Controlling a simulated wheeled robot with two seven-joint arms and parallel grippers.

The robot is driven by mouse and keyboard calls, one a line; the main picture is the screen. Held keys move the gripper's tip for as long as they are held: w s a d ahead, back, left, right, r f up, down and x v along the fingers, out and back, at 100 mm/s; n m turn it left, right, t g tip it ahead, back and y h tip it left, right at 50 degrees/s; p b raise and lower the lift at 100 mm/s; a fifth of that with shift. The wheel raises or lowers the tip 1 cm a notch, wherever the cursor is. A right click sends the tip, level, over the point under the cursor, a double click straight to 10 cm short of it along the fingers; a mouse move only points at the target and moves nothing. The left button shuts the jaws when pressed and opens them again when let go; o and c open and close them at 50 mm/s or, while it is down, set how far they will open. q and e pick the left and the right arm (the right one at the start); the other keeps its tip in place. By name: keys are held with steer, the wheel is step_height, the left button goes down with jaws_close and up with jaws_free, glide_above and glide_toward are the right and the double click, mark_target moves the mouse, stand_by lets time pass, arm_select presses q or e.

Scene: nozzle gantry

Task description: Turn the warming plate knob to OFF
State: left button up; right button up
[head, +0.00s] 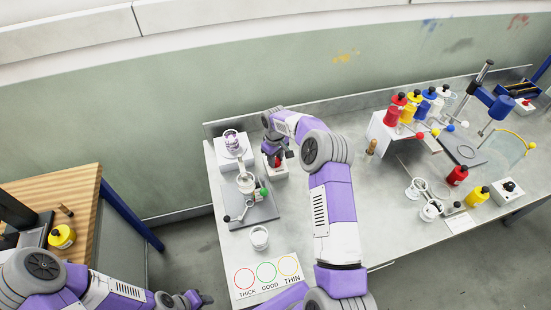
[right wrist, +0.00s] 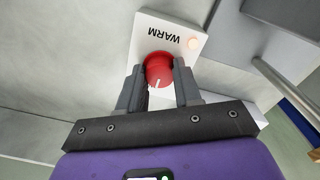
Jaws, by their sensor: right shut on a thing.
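The warming plate knob is a red round knob (right wrist: 159,68) with a white pointer line, on a white box face (right wrist: 150,28) marked WARM. In the right wrist view the word is upside down and the pointer faces the bottom of the picture, away from the word. A small orange light (right wrist: 193,42) glows beside the word. My right gripper (right wrist: 160,82) is shut on the knob, one finger on each side. In the head view the right gripper (head: 275,153) is over the white box (head: 278,173). My left gripper (head: 200,298) is at the bottom, away from the knob; its jaws are unclear.
A grey stand (head: 262,212) with a green ball and a white cup (head: 259,238) are near the box. A THICK/GOOD/THIN card (head: 267,278) lies in front. A wooden table (head: 80,185) is left.

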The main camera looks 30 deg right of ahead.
steer(key=shift+c, duration=0.5)
steer(key=shift+n, duration=0.4)
steer(key=n, duration=0.3)
steer(key=shift+b, duration=0.35)
steer(key=n, duration=1.4)
